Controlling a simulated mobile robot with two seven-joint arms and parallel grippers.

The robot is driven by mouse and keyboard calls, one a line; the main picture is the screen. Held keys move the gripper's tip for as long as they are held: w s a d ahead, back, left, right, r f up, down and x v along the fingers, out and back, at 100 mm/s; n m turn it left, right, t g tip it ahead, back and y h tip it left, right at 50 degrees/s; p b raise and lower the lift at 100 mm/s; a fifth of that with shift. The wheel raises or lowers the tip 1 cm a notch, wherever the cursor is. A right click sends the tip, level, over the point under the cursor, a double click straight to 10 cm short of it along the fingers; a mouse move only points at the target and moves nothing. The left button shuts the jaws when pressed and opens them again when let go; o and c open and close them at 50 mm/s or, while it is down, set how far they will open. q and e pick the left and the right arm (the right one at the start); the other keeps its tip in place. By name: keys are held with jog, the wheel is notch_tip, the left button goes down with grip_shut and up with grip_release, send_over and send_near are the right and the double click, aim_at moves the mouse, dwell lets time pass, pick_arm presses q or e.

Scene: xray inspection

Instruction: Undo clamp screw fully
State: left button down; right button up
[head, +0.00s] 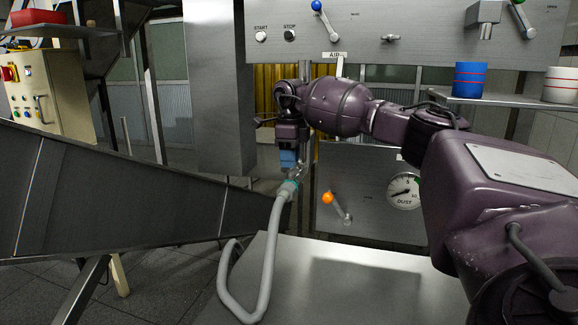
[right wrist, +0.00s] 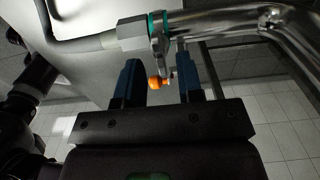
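A teal clamp ring (right wrist: 155,24) sits around the joint between the grey hose (head: 268,250) and a metal pipe; the ring also shows in the head view (head: 289,184). A small metal piece, apparently the clamp screw (right wrist: 160,50), sticks out from the ring toward my right gripper. My right gripper (right wrist: 159,74) has its blue fingers apart, one on each side of this piece, with visible gaps. In the head view the right gripper (head: 289,160) points down just above the clamp. An orange knob (right wrist: 157,83) shows between the fingers; its depth is unclear. My left gripper is out of view.
A panel behind holds an orange-knobbed lever (head: 327,198) and a dust gauge (head: 403,191). A dark chute (head: 120,195) slopes in from the left. A bare metal table (head: 350,285) lies below. Blue (head: 469,80) and white (head: 560,85) containers stand on a shelf.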

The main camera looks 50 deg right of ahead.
jog(key=shift+f, duration=0.95)
grip_shut()
